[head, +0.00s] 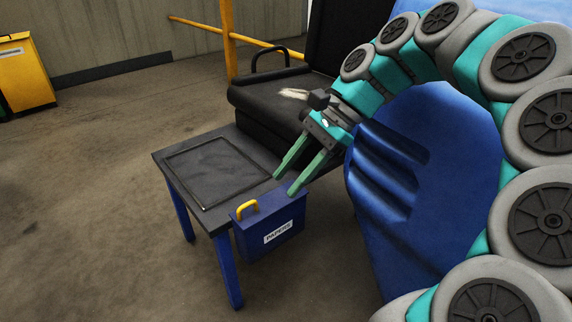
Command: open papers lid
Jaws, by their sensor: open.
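The blue papers box (272,238), with a white label reading "PAPERS", hangs at the front right edge of a small dark table. Its blue lid (272,208) looks closed and has a yellow handle (247,208) at the left. My gripper (283,184) reaches in from the upper right with two green fingers. The fingers are apart and empty. The nearer fingertip appears over the right part of the lid, to the right of the handle. I cannot tell whether it touches the lid.
The table (163,158) has blue legs and a dark framed panel on top. A black seat (262,105) stands behind it, with a yellow rail (229,45) beyond. A yellow bin (24,75) stands far left. The floor at left is clear.

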